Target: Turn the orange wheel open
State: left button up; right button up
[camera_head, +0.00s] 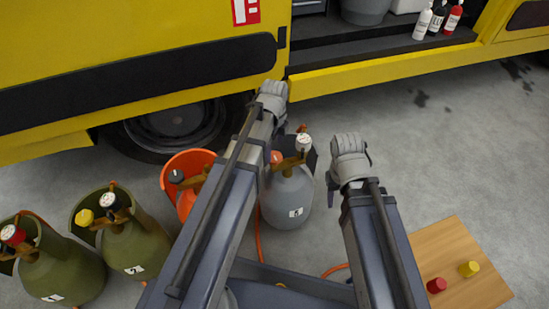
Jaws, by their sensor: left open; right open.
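A grey cylinder (288,200) with a numbered label stands upright on the floor at centre. A small orange wheel (277,157) shows at its top, partly covered by my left arm, beside a pale round cap (304,143). My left gripper (273,90) is at the far end of the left arm, above and beyond the cylinder in the picture, near the truck's sill. My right gripper (348,144) is right of the cylinder, apart from it in the picture. Both are open with nothing visible in them; their fingertips are hard to make out.
Two olive cylinders (138,245) and an orange-red container (185,172) stand at left. A yellow truck (120,30) with an open bay spans the back. A wooden board (462,245) with red and yellow caps lies at right. The floor at far right is clear.

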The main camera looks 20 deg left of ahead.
aim_at(274, 156)
pick_arm(q)
jog(key=shift+f+b, duration=1.35)
jog(key=shift+f, duration=0.6)
jog(key=shift+r, duration=0.1)
jog(key=c, duration=1.4)
